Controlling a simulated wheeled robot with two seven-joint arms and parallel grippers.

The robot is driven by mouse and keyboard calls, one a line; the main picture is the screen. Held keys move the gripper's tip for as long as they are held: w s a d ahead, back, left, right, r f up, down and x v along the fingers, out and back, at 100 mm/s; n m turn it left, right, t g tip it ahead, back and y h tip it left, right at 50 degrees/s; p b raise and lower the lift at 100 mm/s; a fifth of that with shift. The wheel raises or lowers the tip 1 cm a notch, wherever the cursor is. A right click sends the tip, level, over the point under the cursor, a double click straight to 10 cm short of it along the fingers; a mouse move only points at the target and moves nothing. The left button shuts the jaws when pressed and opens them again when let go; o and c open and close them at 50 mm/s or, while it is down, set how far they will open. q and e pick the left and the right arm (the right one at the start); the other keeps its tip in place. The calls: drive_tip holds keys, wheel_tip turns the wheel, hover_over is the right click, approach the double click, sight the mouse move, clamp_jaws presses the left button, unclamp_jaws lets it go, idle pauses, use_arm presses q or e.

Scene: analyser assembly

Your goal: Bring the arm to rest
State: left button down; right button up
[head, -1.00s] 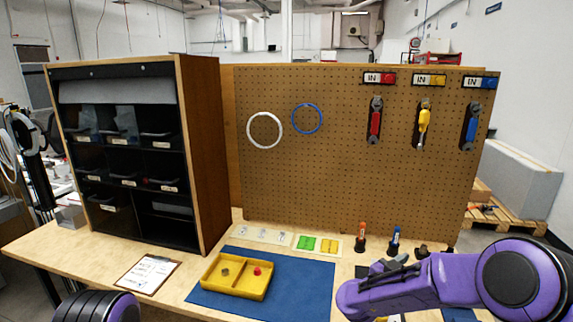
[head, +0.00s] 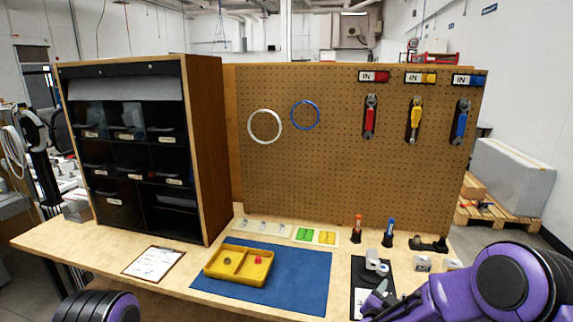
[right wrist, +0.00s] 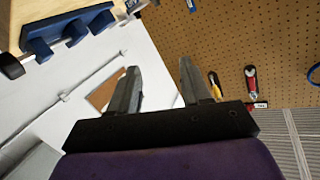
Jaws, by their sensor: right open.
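My right arm, purple and black, comes in at the lower right of the head view. Its gripper (head: 376,298) is low in that view, partly cut off by the bottom edge, in front of the bench. In the right wrist view its two grey fingers (right wrist: 158,88) stand apart with nothing between them. Only a purple and black link of my left arm shows at the bottom left of the head view; its gripper is out of view.
A yellow two-compartment tray (head: 238,280) holding small parts sits on a blue mat (head: 300,285). Grey parts (head: 375,262) stand near my right gripper. A pegboard (head: 330,170) with hanging tools and a dark bin cabinet (head: 215,150) stand behind. A clipboard (head: 153,262) lies left.

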drive_tip(key=s+f+n+g+y+b, duration=0.1)
drive_tip(key=s+f+g+y+b, duration=0.15)
drive_tip(key=s+f, duration=0.65)
drive_tip(key=s+f+n+g+y+b, duration=0.1)
drive_tip(key=s+f+y, duration=0.2)
drive_tip(key=s+f, duration=0.65)
drive_tip(key=s+d+f+n+g+b, duration=0.1)
drive_tip(key=s+f+g+b, duration=0.1)
drive_tip(key=s+f, duration=0.4)
drive_tip(key=s+d+f+n+g+b, duration=0.1)
drive_tip(key=s+f, duration=0.6)
drive_tip(key=s, duration=0.7)
drive_tip(key=d+g+y+b, duration=0.1)
drive_tip(key=g+b, duration=0.1)
drive_tip(key=g, duration=0.1)
drive_tip(key=shift+f, duration=0.3)
